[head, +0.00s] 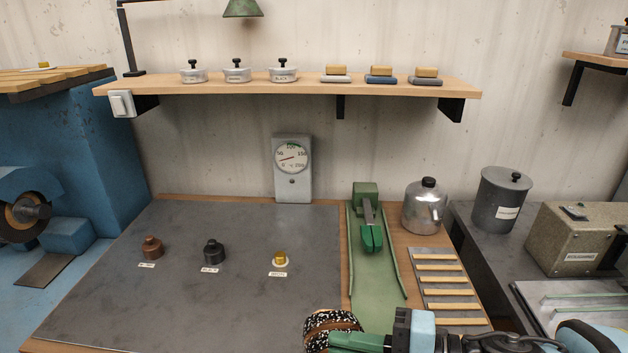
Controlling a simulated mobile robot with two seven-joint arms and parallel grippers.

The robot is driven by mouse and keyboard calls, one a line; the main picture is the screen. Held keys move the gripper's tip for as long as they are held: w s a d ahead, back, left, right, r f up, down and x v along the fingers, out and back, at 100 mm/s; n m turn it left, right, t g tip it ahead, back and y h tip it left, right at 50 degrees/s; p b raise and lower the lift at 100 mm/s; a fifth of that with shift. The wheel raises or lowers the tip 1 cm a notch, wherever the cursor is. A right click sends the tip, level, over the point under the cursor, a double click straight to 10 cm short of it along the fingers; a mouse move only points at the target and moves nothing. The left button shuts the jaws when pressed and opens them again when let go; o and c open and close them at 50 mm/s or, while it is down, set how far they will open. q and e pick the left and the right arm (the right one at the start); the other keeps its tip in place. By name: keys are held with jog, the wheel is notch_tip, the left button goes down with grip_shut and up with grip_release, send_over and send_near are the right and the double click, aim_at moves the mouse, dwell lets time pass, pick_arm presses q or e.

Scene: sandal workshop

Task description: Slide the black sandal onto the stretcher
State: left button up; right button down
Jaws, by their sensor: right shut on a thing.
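The stretcher (372,238) is a green form on a short metal arm, fixed to a green block at the back of a long green channel. My right gripper (343,340) is at the bottom edge of the head view, with its green fingers shut on the black sandal (331,319). The sandal shows as a rounded dark piece with pale speckles and tan-brown parts; its lower part is cut off by the frame. It is nearer than the stretcher, to its lower left, and apart from it. My left gripper is not in view.
A grey mat (180,290) with brown, black and yellow knobs lies left of the channel (375,285). A slatted rack (443,285), a kettle (424,208) and a grey canister (502,200) stand to the right. A gauge (292,165) and a shelf (300,88) are behind.

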jog(key=shift+w+a+f+m+t+h, duration=0.15)
jog(key=shift+f+m+t, duration=0.15)
jog(key=shift+f+t, duration=0.1)
jog(key=shift+w+a+f+m+t+h, duration=0.1)
jog(key=shift+f+m+t+h, duration=0.05)
jog(key=shift+f+m+t, duration=0.2)
jog(key=shift+w+f+m+t+h, duration=0.3)
jog(key=shift+f+m+t, duration=0.05)
jog(key=shift+f+t, duration=0.25)
jog(key=w+d+f+m+t+h, duration=0.1)
jog(key=w+f+m+t+h, duration=0.1)
jog(key=f, duration=0.1)
jog(key=shift+d+m+t, duration=0.3)
jog(key=shift+d+t, duration=0.05)
jog(key=shift+d, duration=0.05)
jog(key=w+d+f+m+t+h, duration=0.2)
jog(key=d+m+t+h, duration=0.4)
jog(key=d+m+h, duration=0.3)
jog(key=shift+d+f+m+h, duration=0.15)
jog(key=shift+d+m+h, duration=0.25)
jog(key=shift+d+h, duration=2.05)
jog(key=shift+w+d+y, duration=0.1)
jog(key=shift+d+y, duration=0.6)
jog(key=shift+y, duration=0.05)
